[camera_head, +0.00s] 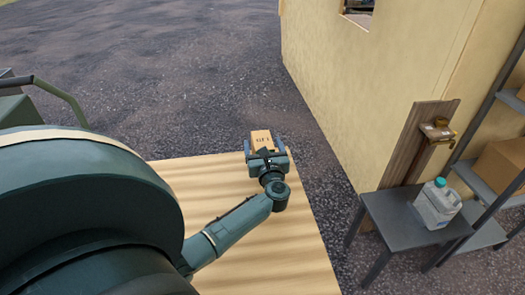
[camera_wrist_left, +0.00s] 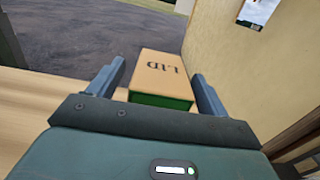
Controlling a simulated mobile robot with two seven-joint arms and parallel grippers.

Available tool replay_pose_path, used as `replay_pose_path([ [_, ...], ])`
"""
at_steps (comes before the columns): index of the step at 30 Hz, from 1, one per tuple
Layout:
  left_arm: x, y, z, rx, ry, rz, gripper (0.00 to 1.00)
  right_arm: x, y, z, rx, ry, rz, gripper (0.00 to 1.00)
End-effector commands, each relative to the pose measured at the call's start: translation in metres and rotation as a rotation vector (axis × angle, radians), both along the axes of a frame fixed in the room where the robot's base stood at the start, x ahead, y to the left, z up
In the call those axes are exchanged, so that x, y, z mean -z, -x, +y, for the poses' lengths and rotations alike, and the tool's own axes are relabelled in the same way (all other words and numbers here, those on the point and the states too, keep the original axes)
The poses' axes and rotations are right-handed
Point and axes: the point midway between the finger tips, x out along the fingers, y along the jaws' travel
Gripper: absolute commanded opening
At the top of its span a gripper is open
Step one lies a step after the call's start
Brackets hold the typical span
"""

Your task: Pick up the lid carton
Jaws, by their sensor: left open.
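The lid carton (camera_head: 262,137) is a small tan box at the far edge of the wooden table, toward its right corner. In the left wrist view the lid carton (camera_wrist_left: 163,75) shows dark lettering "LID" on its top and a green near side. My left gripper (camera_head: 265,150) is open, with one finger on each side of the carton. In the left wrist view the left gripper (camera_wrist_left: 160,82) has a visible gap at the carton's left side; the right finger is close to it, and I cannot tell if it touches. My right gripper is not in view.
The wooden table top (camera_head: 290,250) is otherwise bare where it shows. A tan wall (camera_head: 350,100) stands to the right, across a strip of dark ground. A grey side table (camera_head: 385,215) there holds a white jug (camera_head: 437,205) with a green cap. A shelf with a cardboard box (camera_head: 500,162) is beyond.

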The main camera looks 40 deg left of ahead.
Motion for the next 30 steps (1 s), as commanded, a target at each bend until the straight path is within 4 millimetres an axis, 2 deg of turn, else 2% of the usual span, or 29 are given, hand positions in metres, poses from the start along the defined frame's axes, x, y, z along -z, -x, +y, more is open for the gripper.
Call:
replay_pose_path([
  [7,0.0006,-0.0006,0.0006,0.001,0.001,0.001,0.77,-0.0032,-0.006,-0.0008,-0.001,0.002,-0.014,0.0],
  [27,-0.0005,-0.0007,0.0004,0.001,-0.001,-0.001,0.22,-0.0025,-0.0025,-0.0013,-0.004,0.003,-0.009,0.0],
  [30,-0.0004,-0.0007,0.0004,0.001,-0.001,-0.001,0.2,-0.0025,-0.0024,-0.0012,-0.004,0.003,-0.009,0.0],
])
